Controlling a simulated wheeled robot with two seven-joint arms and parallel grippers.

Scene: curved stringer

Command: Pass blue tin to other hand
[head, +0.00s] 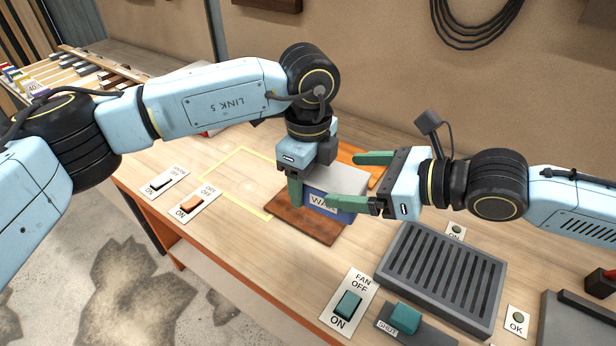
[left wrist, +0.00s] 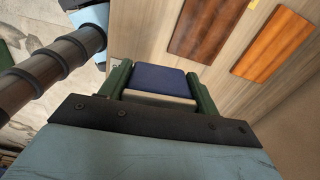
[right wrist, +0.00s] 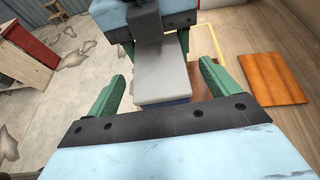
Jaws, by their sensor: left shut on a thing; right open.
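The blue tin (head: 331,207) has a grey top and a label reading "WAX". It is held above a dark brown board (head: 292,222) on the bench. My left gripper (head: 296,190) points down and is shut on the tin; in the left wrist view the tin's blue face (left wrist: 160,80) sits between its green fingers. My right gripper (head: 358,178) is open, its green fingers pointing left on either side of the tin's right end. In the right wrist view the tin's grey top (right wrist: 163,80) lies between the spread fingers, with gaps on both sides.
An orange-brown board (head: 362,160) lies behind the tin. A dark slotted grille (head: 440,275) stands at front right. Labelled switches, including a fan switch (head: 348,304), sit along the front edge. A yellow outlined area (head: 240,175) on the bench is free.

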